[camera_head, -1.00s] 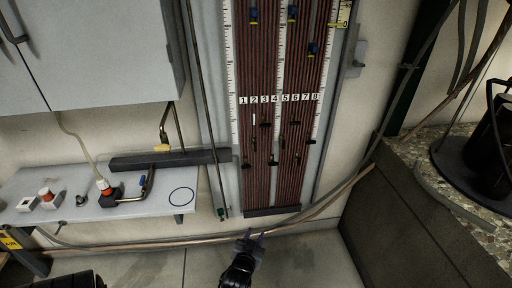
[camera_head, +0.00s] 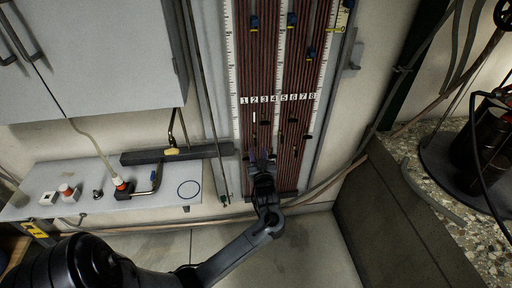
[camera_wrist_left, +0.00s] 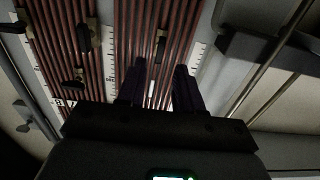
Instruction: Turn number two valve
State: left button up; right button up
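The panel of red-brown tubes (camera_head: 275,60) hangs on the wall in the head view, with number labels 1 to 8 (camera_head: 278,98) across it. Small dark valve handles, such as one (camera_head: 265,124) under the labels, sit at staggered heights on the tubes. My left gripper (camera_head: 262,156) is in front of the lower left tubes. In the left wrist view its two dark fingers (camera_wrist_left: 160,88) are apart with no object held. A dark valve handle (camera_wrist_left: 160,45) shows beyond and between the fingertips; I cannot tell its number. My right gripper is not in view.
A white shelf (camera_head: 140,201) with fittings and a dark bar (camera_head: 177,154) are left of the panel. A stone-topped block (camera_head: 440,200) with a dark cylinder stands at right. Cables run along the wall beneath the panel.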

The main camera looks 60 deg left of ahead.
pick_arm(q)
jog(key=b+x, duration=0.2)
jog(key=x, duration=0.3)
jog(key=shift+a, duration=0.25)
jog(key=shift+c, duration=0.4)
grip_shut()
